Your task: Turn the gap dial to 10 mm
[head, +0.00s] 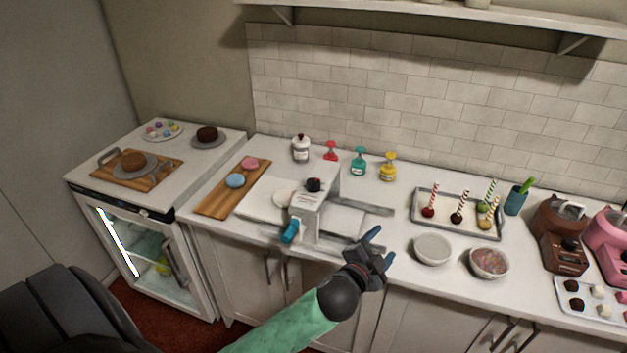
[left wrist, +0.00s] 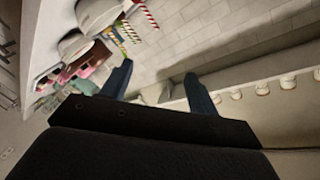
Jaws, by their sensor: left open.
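A white sheeter-like machine (head: 308,212) stands near the front of the counter, with flat plates on both sides. A dark round knob (head: 314,185) sits on its top and looks like the gap dial; its marks are too small to read. A blue handle (head: 290,232) is on the machine's front left. My left gripper (head: 382,247) is open and empty, to the right of the machine and in front of the counter, apart from the knob. Its two blue fingers also show spread in the left wrist view (left wrist: 158,69), with nothing between them. My right gripper is not in view.
A wooden board (head: 232,190) is at left. Several bottles, including a teal one (head: 359,164), stand behind. A tray of decorated sticks (head: 459,213) and two bowls (head: 432,249) are at right. A shelf (head: 440,14) runs above.

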